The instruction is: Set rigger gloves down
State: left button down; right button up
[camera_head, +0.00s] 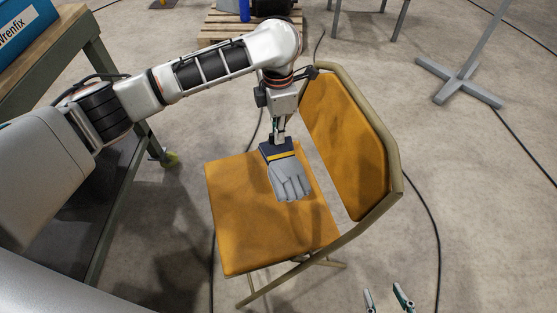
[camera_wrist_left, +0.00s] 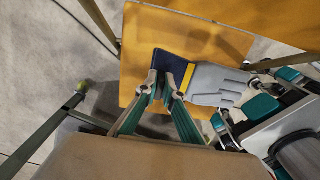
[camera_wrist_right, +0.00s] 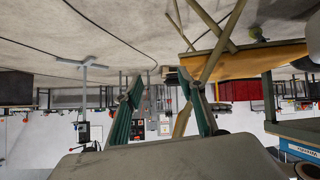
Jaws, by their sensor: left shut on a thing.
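The grey rigger gloves (camera_head: 289,180), with a dark cuff and yellow band, hang fingers-down from my left gripper (camera_head: 279,138) over the orange chair seat (camera_head: 232,220). I cannot tell whether they touch the seat. In the left wrist view the gloves (camera_wrist_left: 213,82) extend right from my left gripper (camera_wrist_left: 162,84), whose fingers are shut on the dark cuff. My right gripper (camera_head: 386,297) shows only its fingertips at the bottom edge in the head view. In the right wrist view my right gripper (camera_wrist_right: 162,82) is open with nothing between its fingers.
The folding chair's backrest (camera_head: 347,140) rises to the right of the gloves. A workbench (camera_head: 75,50) with a blue box (camera_head: 25,27) stands at the left. A wooden pallet (camera_head: 222,28) lies behind. Dark cables cross the floor around the chair.

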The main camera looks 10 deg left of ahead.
aim_at(278, 149)
pick_arm(q)
notch_tip(278, 149, down, 7)
jog(key=shift+s+r+b, duration=0.1)
jog(key=shift+s+b, duration=0.05)
jog(key=shift+b, duration=0.8)
jog(key=shift+f, duration=0.55)
notch_tip(278, 149, down, 4)
jog(key=shift+r+b, duration=0.1)
jog(key=shift+b, duration=0.9)
jog(key=c, duration=2.2)
grip_release()
jog(key=shift+f, duration=0.2)
jog(key=shift+o, duration=0.2)
pick_arm(e)
jog(key=w+a+r+m+t+y, duration=0.1)
jog(key=w+a+r, duration=0.1)
jog(key=a, duration=0.3)
jog(key=shift+w+r, duration=0.3)
jog(key=shift+r, duration=0.4)
